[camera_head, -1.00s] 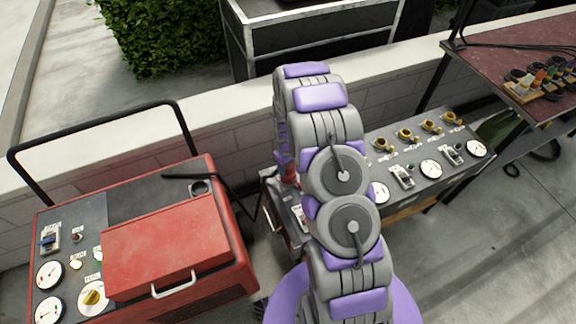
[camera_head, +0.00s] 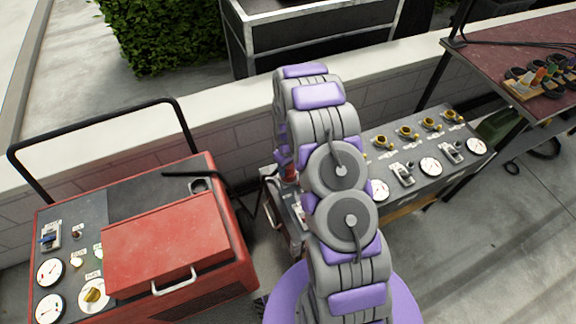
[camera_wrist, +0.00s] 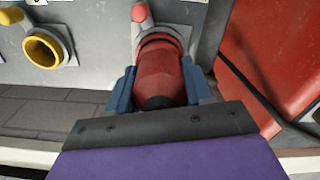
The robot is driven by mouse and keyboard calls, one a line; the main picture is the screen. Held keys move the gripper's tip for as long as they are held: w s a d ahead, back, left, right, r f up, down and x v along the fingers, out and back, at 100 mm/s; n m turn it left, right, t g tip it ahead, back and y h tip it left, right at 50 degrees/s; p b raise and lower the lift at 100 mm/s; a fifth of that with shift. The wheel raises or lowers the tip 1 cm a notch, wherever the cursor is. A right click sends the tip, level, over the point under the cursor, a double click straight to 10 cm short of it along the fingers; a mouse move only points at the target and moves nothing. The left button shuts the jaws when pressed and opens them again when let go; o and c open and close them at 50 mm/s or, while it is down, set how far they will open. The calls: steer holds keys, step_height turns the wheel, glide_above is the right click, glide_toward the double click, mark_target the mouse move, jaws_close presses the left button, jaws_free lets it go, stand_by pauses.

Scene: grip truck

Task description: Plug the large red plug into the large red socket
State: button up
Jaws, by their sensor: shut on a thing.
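In the wrist view, my gripper (camera_wrist: 158,92) has its blue fingers shut on both sides of the large red plug (camera_wrist: 160,72). The plug's dark rear end faces me. Its front is lined up with the large red socket (camera_wrist: 163,38) on the grey panel and appears to touch it. I cannot tell how deep it sits. In the head view a bit of red (camera_head: 290,172) shows beside my arm at the panel's left end. My arm hides most of the gripper and socket there.
A yellow socket (camera_wrist: 44,48) is on the same panel in the wrist view. The grey panel (camera_head: 420,150) carries several yellow sockets and dials. A red generator (camera_head: 185,240) stands close on the left. A low wall (camera_head: 240,150) runs behind.

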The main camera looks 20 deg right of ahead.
steer(key=shift+f, duration=0.35)
steer(key=o, duration=1.7)
steer(key=shift+c, duration=0.2)
steer(key=shift+r+p, duration=0.9)
steer(key=shift+r, duration=1.6)
steer(key=shift+r, duration=0.1)
